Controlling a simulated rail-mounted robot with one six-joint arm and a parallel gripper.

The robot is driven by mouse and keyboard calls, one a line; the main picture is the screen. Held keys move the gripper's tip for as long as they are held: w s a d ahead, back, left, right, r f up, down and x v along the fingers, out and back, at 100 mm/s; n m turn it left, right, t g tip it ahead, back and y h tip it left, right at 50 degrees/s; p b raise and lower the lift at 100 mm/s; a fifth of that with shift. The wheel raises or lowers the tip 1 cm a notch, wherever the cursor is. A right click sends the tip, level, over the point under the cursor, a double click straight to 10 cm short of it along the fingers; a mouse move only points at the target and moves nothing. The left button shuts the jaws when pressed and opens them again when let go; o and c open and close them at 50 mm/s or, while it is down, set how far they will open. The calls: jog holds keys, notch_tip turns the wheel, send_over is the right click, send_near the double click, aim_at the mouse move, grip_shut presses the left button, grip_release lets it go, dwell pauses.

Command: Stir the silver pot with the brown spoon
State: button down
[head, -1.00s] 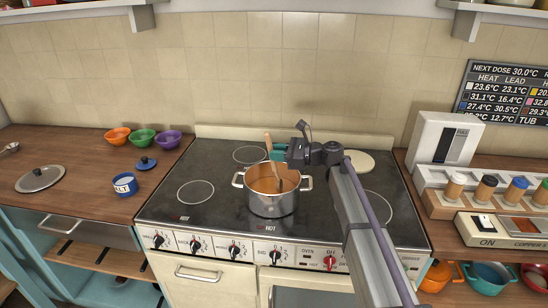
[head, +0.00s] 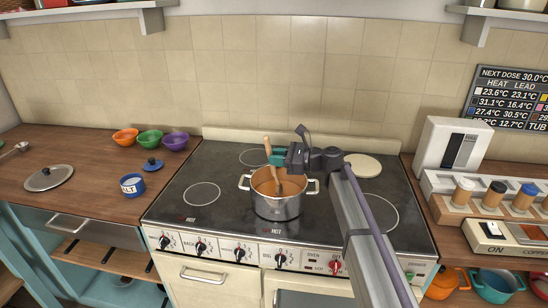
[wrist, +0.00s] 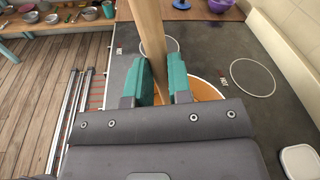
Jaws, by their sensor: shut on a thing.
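The silver pot (head: 278,207) stands on the stove, with an orange-brown inside and two side handles. The brown spoon (head: 268,148) leans in it, its handle rising above the rim and its lower end inside the pot. My gripper (head: 279,154) is at the pot's back right, with teal fingers shut on the spoon's handle. In the wrist view the spoon (wrist: 148,30) stands between the teal fingers (wrist: 161,85), and part of the pot's orange inside (wrist: 204,90) shows behind them. The spoon's lowest tip is hard to make out.
The stove top (head: 225,220) is otherwise mostly clear, with a pale round disc (head: 362,165) at the back right. On the left counter are orange, green and purple bowls (head: 150,139), a blue salt pot (head: 132,186) and a lid (head: 49,178). A spice rack (head: 490,205) stands right.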

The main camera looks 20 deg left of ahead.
notch_tip(320, 180, up, 13)
jog(key=p, duration=1.2)
jog(key=shift+f+p, duration=0.2)
jog(key=shift+p, duration=0.1)
dwell(0.9)
dwell(0.8)
